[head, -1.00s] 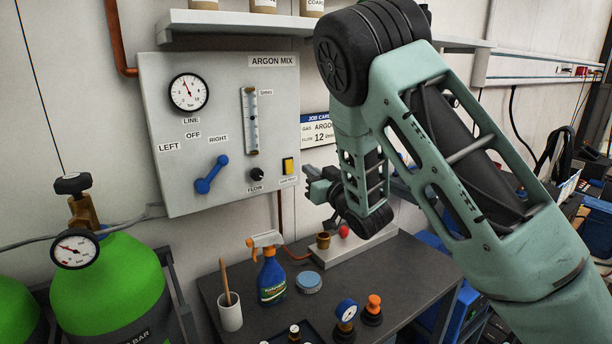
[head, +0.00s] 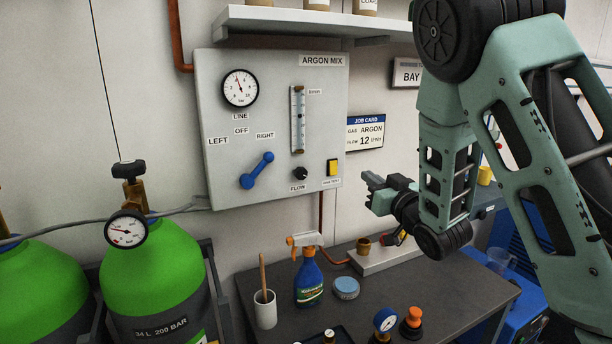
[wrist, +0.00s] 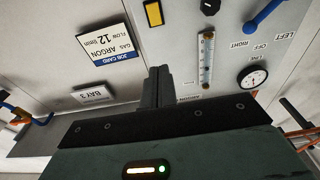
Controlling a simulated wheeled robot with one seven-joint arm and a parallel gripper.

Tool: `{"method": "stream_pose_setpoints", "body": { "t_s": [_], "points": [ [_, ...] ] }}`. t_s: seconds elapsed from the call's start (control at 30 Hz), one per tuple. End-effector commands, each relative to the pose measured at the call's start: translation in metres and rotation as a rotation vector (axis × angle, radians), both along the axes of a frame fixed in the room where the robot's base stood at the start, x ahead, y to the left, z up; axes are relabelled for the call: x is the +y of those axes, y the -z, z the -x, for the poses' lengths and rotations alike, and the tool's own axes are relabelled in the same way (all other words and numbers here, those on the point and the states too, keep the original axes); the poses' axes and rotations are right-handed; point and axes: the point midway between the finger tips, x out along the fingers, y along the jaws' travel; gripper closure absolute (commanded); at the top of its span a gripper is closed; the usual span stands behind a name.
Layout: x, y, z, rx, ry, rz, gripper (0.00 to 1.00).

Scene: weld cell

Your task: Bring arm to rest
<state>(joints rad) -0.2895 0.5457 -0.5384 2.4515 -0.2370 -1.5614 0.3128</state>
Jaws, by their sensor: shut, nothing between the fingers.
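My gripper (head: 368,180) is at the end of my green arm, in the right half of the head view. It is in front of the wall, right of the argon panel and above the bench. In the wrist view its fingers (wrist: 157,75) are together with nothing between them. It touches nothing that I can see. My arm folds down from the upper right of the head view.
The argon panel (head: 223,105) has a blue lever (head: 257,170), a flow knob (head: 300,173) and a yellow switch (head: 333,167). The bench (head: 365,295) holds a spray bottle (head: 309,280), a white cup (head: 265,310) and gauges. Green cylinders (head: 150,270) stand at left. A shelf (head: 300,22) runs above.

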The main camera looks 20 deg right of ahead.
Motion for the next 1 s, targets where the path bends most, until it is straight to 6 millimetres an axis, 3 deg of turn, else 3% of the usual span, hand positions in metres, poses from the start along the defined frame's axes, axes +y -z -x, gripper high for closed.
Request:
{"method": "stream_pose_setpoints", "body": {
  "t_s": [0.17, 0.27, 0.37, 0.53, 0.67, 0.77, 0.9, 1.0],
  "points": [
    [0.006, 0.004, -0.001, 0.033, 0.002, -0.006, 1.00],
    [0.022, 0.014, -0.002, 0.121, 0.004, -0.021, 1.00],
    [0.049, 0.031, 0.002, 0.266, -0.002, -0.032, 1.00],
    [0.108, 0.060, 0.031, 0.553, -0.058, -0.013, 1.00],
    [0.153, 0.077, 0.073, 0.774, -0.128, 0.041, 1.00],
    [0.183, 0.086, 0.115, 0.938, -0.196, 0.107, 1.00],
    [0.214, 0.092, 0.186, 1.159, -0.296, 0.237, 1.00],
    [0.225, 0.091, 0.239, 1.302, -0.364, 0.348, 1.00]
  ]
}}
